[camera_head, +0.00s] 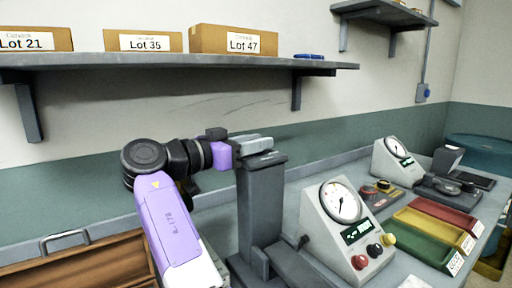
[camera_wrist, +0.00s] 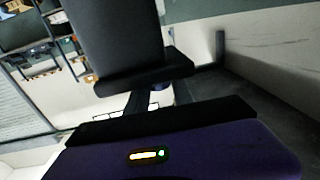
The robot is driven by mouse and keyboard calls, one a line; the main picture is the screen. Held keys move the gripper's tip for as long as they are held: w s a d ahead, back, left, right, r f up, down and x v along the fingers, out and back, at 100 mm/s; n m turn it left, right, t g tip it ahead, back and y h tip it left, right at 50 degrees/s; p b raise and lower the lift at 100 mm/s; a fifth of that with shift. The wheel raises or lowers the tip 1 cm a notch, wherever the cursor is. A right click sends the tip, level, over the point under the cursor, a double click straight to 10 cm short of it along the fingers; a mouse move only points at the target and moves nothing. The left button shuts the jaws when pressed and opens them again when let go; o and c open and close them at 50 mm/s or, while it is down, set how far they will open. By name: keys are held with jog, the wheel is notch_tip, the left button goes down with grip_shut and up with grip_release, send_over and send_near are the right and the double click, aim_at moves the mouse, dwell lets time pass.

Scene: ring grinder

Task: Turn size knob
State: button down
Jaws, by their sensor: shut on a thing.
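A tall dark grey machine post (camera_head: 262,205) stands on the bench left of the dial gauge. My gripper (camera_head: 262,146) reaches in from the left, level with the top of the post. It is shut on a small part there, seemingly the size knob, which the fingers and the post mostly hide. In the wrist view my gripper (camera_wrist: 157,100) shows its two dark fingers below a large dark block (camera_wrist: 110,35). A small bluish bit shows between the fingers, too dim to make out clearly.
A dial gauge box (camera_head: 345,225) with red, black and yellow knobs stands right of the post. A second gauge (camera_head: 397,160) and green, yellow and red trays (camera_head: 425,238) lie further right. A wall shelf (camera_head: 180,61) with cartons hangs above my arm. A wooden tray (camera_head: 80,265) is at left.

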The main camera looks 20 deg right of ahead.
jog(key=shift+f+m+g, duration=0.25)
jog(key=shift+m+g, duration=0.25)
jog(key=shift+g, duration=0.2)
jog(key=c, duration=1.1)
grip_release()
jog(key=shift+r, duration=0.3)
notch_tip(320, 180, up, 20)
jog(key=shift+f+p, duration=0.2)
jog(key=shift+p, duration=0.55)
